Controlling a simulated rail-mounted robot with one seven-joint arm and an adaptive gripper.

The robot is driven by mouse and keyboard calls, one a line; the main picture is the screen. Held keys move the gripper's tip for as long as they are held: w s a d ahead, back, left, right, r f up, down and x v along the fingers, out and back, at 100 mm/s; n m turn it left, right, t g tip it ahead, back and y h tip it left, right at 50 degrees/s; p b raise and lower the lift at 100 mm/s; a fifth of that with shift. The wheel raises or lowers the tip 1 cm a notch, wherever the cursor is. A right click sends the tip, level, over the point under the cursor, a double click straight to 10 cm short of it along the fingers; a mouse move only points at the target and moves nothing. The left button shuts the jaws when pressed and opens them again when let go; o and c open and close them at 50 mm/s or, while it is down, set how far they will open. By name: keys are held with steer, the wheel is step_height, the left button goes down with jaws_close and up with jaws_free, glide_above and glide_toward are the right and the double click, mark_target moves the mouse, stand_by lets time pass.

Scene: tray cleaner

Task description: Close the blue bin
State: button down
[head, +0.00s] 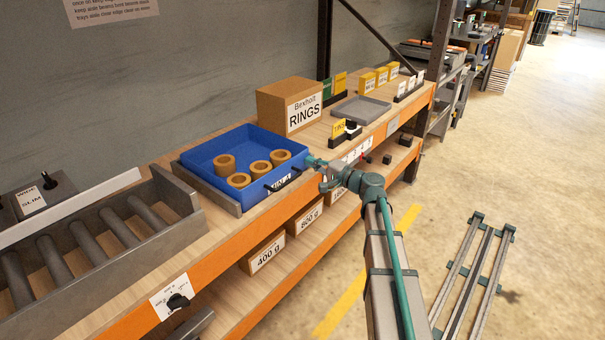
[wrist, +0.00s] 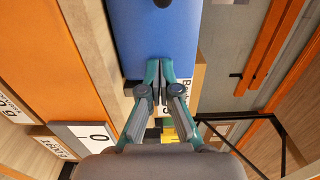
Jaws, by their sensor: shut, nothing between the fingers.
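The blue bin (head: 232,146) is an open-topped tray on the wooden bench, holding several tan rings (head: 261,167). It has a dark handle (head: 284,183) and a partly hidden label on its front wall. A grey metal frame (head: 208,189) shows beneath it and along its left side. My gripper (head: 309,160) is shut and empty at the bin's right front corner. In the wrist view, the shut fingertips (wrist: 160,72) are at the edge of the bin's blue wall (wrist: 155,40). I cannot tell whether they touch it.
A cardboard box marked RINGS (head: 291,105) stands behind and right of the bin. A roller conveyor (head: 100,235) is on the left.

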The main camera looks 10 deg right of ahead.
steer(key=shift+w+a, duration=0.2)
steer(key=shift+w, duration=0.2)
steer(key=shift+r, duration=0.1)
steer(key=shift+w, duration=0.1)
